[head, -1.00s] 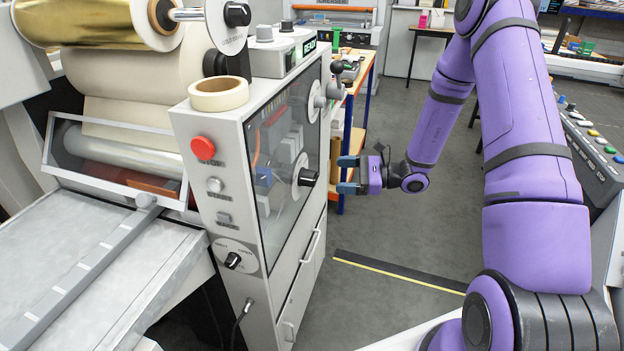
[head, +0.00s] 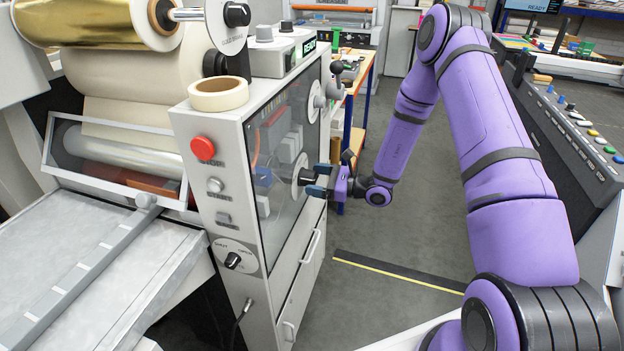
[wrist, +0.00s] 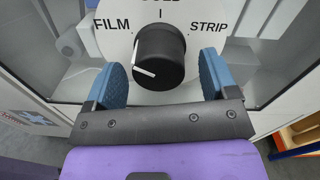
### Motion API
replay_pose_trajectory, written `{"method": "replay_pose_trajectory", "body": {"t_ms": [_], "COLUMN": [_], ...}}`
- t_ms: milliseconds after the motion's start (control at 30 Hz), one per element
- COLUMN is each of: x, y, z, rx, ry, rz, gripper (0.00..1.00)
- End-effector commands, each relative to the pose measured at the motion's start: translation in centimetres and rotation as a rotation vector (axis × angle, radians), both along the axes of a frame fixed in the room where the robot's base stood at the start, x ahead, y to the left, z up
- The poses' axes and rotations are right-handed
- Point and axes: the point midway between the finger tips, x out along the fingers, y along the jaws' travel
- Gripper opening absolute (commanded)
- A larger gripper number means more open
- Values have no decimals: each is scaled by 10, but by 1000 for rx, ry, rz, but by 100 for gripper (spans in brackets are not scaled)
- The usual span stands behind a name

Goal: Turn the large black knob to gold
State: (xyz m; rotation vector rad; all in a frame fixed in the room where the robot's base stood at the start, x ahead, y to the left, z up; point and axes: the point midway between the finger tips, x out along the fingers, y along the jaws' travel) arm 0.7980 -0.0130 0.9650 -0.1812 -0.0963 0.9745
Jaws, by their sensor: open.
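The large black knob (wrist: 160,57) sits on a round white dial (wrist: 188,18) marked FILM on the left and STRIP on the right. The top word is cut off and looks like GOLD. The knob's white line lies on its left side, pointing left and slightly off level. My gripper (wrist: 164,72) is open, with one blue finger on each side of the knob and a visible gap on both sides.
A smaller black selector knob (head: 232,261), a red stop button (head: 203,148) and a tape roll (head: 218,94) are on the machine's front end and top. A ball-topped lever (head: 337,68) stands above my gripper. A control console (head: 570,125) is at right. The grey floor between is clear.

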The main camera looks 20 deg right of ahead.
Motion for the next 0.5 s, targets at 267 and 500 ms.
{"method": "replay_pose_trajectory", "body": {"t_ms": [267, 500], "x": [8, 8], "y": [13, 13], "z": [0, 0], "rx": [1, 1], "ry": [1, 1], "rz": [0, 0], "gripper": [79, 74]}}
